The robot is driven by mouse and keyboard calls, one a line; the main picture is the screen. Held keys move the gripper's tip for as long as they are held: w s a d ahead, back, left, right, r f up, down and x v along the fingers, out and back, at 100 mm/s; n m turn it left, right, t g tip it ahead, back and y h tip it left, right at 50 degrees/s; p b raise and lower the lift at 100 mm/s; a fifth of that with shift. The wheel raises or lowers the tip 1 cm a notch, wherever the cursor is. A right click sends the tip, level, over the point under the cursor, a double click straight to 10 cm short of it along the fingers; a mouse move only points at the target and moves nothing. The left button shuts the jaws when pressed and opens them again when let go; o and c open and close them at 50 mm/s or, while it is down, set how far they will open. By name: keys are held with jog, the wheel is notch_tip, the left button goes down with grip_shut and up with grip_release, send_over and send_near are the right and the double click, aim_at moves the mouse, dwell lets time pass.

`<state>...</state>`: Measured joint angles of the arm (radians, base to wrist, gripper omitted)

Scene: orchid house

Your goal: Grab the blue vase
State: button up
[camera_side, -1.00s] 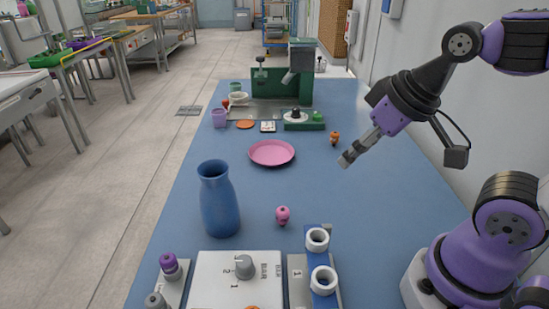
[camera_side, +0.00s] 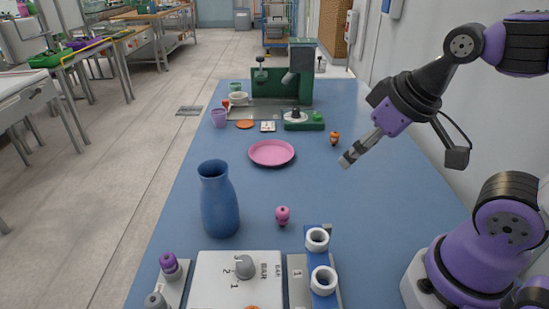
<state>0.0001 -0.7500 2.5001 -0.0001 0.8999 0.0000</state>
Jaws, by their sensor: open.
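The blue vase (camera_side: 219,203) stands upright at the left edge of the blue table, in the nearer half of the view. It has a narrower neck and an open mouth. My gripper (camera_side: 346,160) is open and empty, held above the table to the right of the vase and farther back. It is well apart from the vase and points down to the left. The vase is in full view.
A small pink figure (camera_side: 283,215) stands right of the vase. A pink plate (camera_side: 271,153) lies behind it. A grey dial box (camera_side: 238,285) and a blue holder with white rings (camera_side: 319,270) are in front. A green machine (camera_side: 283,84) stands at the back.

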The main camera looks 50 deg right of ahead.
jog(key=o, duration=0.6)
jog(key=shift+c, duration=0.2)
jog(key=n+g+y, duration=0.2)
jog(key=n+y, duration=0.3)
jog(key=n, duration=0.6)
send_near(201, 191)
jog(key=shift+w+d+f+y, duration=0.15)
jog(key=shift+f, duration=0.25)
jog(key=shift+w+d+f+y, duration=0.15)
jog(key=shift+f, duration=0.3)
jog(key=shift+x, duration=3.15)
